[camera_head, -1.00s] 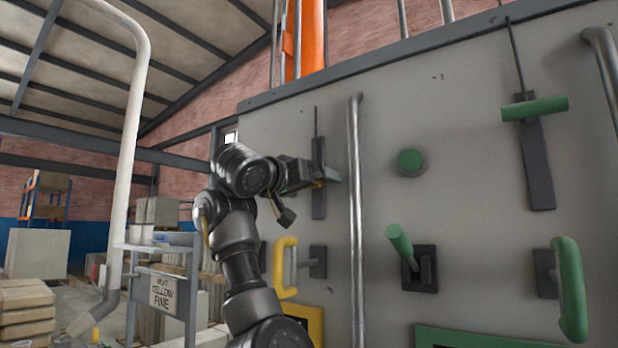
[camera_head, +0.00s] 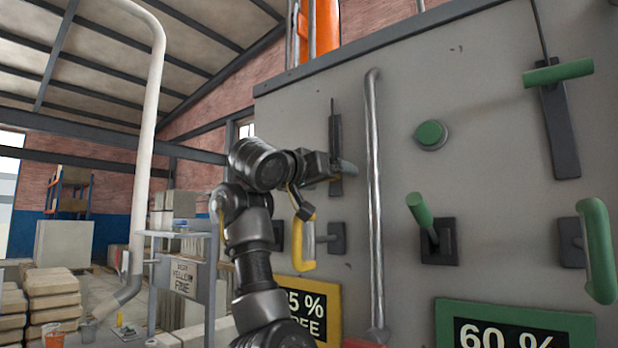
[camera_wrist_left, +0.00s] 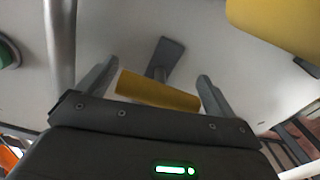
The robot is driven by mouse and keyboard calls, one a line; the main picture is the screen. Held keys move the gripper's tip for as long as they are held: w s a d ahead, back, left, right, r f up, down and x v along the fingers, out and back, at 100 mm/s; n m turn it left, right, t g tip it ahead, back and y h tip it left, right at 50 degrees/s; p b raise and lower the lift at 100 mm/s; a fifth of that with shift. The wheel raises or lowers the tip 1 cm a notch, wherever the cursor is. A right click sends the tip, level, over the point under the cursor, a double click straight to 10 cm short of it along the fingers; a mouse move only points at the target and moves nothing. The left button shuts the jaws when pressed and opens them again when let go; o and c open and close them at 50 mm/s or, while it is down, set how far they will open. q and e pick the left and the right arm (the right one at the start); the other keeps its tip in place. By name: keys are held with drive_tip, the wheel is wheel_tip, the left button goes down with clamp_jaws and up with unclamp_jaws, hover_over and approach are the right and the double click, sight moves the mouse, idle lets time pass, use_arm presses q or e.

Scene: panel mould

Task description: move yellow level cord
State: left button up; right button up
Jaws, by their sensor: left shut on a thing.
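The yellow level cord's handle (camera_wrist_left: 157,91) is a short yellow bar on a dark stem in the left wrist view, lying across between my two fingers. In the head view my left gripper (camera_head: 343,169) is shut on it, in front of a narrow dark upright plate (camera_head: 336,128) on the grey panel, left of the long metal pipe. There the gripper hides the yellow handle. A thin dark cord (camera_head: 333,105) shows at the top of the plate. My right gripper is not in view.
The metal pipe (camera_head: 373,200) runs upright just right of the gripper. A yellow loop handle (camera_head: 306,242) is below it. Green controls, including a T-handle (camera_head: 558,73), a button (camera_head: 431,135) and a lever (camera_head: 420,212), are to the right. Blocks and a signed stand (camera_head: 185,277) are at left.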

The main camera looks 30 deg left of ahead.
use_arm(q)
drive_tip(key=shift+w+f, duration=0.15)
drive_tip(key=shift+f, duration=0.15)
drive_tip(key=o, duration=1)
drive_tip(key=shift+o, duration=0.4)
drive_tip(key=b+v, duration=0.7)
drive_tip(key=v, duration=0.3)
drive_tip(key=shift+f, duration=0.1)
drive_tip(key=shift+s+a+b, duration=0.1)
drive_tip(key=shift+s+b, duration=0.25)
drive_tip(key=shift+s, duration=0.1)
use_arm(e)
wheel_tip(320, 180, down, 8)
